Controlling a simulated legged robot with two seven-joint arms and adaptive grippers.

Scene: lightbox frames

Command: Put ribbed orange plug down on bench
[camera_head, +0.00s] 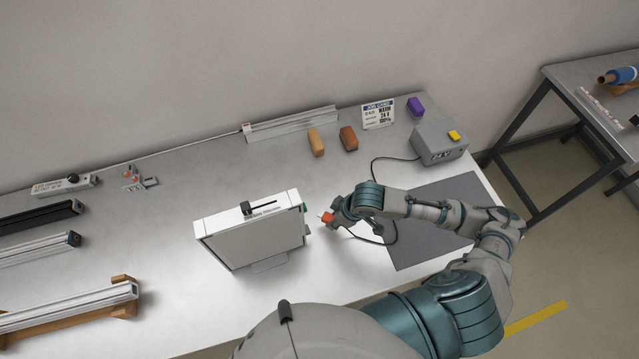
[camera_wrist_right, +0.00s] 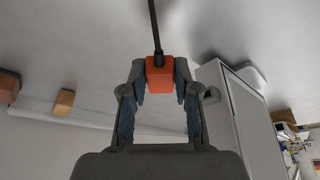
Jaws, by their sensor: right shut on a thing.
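The orange plug (camera_head: 327,217) is at the tip of my right gripper (camera_head: 338,214), just right of the white lightbox frame (camera_head: 252,240) on the bench. In the right wrist view the orange plug (camera_wrist_right: 160,76) sits between the fingertips of my right gripper (camera_wrist_right: 159,85), with a dark cable running up from it. The right gripper is shut on the plug. I cannot tell whether the plug touches the bench (camera_head: 330,280). Ribs on the plug are too small to make out. My left gripper is not in view.
A grey power box (camera_head: 438,142) with a yellow switch stands at the back right; a dark cable runs from it. A grey mat (camera_head: 425,240) lies under my right arm. Tan (camera_head: 316,142), brown (camera_head: 348,139) and purple (camera_head: 415,107) blocks lie behind. Bench in front of the gripper is clear.

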